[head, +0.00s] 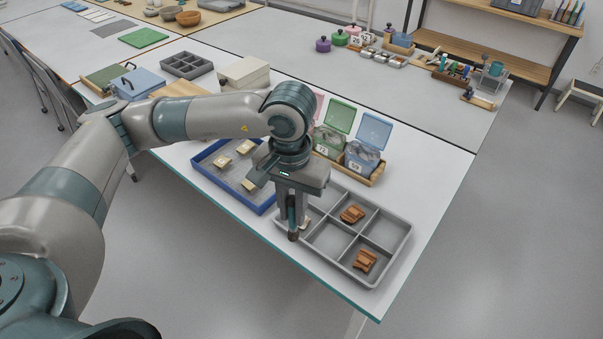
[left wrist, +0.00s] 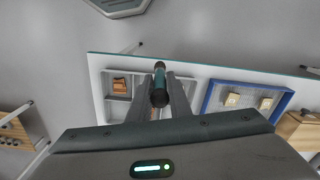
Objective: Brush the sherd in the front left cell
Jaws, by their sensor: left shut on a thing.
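My left gripper (head: 292,222) points down over the left part of the grey divided tray (head: 404,243). It is shut on a brush with a teal and dark handle, seen between the fingers in the left wrist view (left wrist: 160,88). The brush's dark end (head: 293,236) shows below the fingers in the head view. One orange-brown sherd (head: 352,215) lies in a back cell and another (head: 365,261) in a front cell at the right. The front left cell is largely hidden behind my gripper. I cannot tell whether the brush touches anything there.
Behind are a green-lidded box (head: 336,118) and a blue-lidded box (head: 373,131) in a wooden holder. The table's front edge is close. The table right of the grey tray is clear.

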